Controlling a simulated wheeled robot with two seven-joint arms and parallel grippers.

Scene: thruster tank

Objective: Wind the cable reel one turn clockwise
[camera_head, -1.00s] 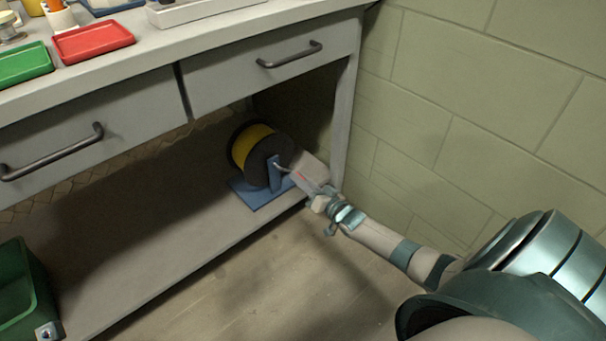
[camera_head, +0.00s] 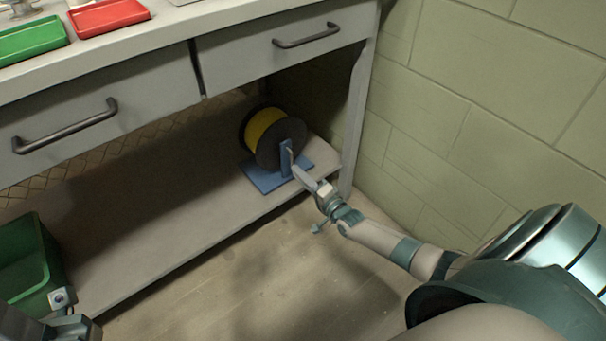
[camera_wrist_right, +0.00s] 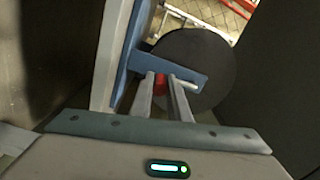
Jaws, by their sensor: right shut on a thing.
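The cable reel (camera_head: 265,131) has dark round flanges and a yellow winding. It sits in a blue stand (camera_head: 266,179) on the low shelf under the bench. My right gripper (camera_head: 297,170) is in front of the reel, low beside the stand's upright. In the right wrist view its two fingers (camera_wrist_right: 167,85) are shut on a red crank handle (camera_wrist_right: 160,84), mostly hidden between them. A pale metal rod shows beside the fingertips, and the reel's dark flange (camera_wrist_right: 212,62) is behind. A grey part of my left arm shows at the lower left; its jaws are out of view.
A bench leg (camera_head: 357,110) and a green block wall (camera_head: 440,110) stand close on the right. A green bin (camera_head: 30,265) stands at the left. Drawers with dark handles (camera_head: 305,36) hang above the reel.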

